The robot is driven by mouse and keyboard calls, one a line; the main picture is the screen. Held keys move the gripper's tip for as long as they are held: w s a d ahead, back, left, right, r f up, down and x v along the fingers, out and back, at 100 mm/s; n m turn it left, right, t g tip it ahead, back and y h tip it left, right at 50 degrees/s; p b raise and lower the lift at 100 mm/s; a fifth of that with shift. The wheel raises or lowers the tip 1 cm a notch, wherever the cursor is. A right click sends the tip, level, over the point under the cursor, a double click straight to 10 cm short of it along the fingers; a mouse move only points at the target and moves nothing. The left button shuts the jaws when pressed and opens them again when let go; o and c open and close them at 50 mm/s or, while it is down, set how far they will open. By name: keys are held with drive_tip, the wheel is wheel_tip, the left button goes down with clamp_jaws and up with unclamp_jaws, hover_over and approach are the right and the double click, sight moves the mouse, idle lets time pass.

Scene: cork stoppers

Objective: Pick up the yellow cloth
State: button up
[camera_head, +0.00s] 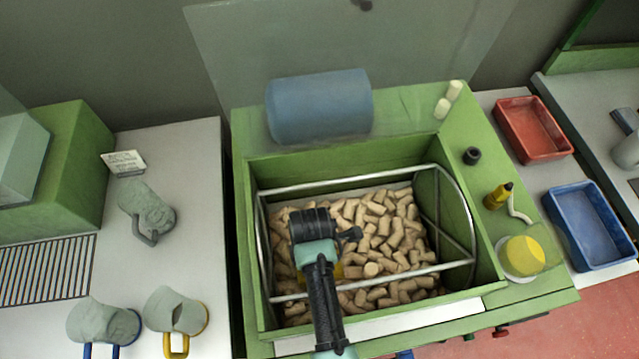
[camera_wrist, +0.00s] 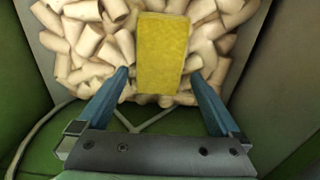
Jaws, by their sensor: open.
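The yellow cloth (camera_wrist: 162,45) is a flat, upright-looking rectangle in the wrist view, lying on the heap of cork stoppers (camera_wrist: 85,45). My gripper (camera_wrist: 160,76) is open, with one blue finger on each side of the cloth's lower part. The fingers look apart from the cloth, and I cannot tell the height between them and it. In the head view a small yellow patch (camera_head: 338,271) shows beside my arm among the corks. My arm hides the rest there, and the fingertips are not clear in that view.
The corks fill a green bin (camera_head: 262,316) crossed by a metal frame (camera_head: 345,182) of bars and hoops around my arm. A blue cylinder (camera_head: 318,106) lies behind it. Red (camera_head: 533,130) and blue (camera_head: 590,225) trays stand at the right, grey mugs (camera_head: 103,320) at the left.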

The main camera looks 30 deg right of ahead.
drive_tip(key=shift+f, duration=1.2)
drive_tip(key=c, duration=1.1)
drive_tip(key=shift+r, duration=0.1)
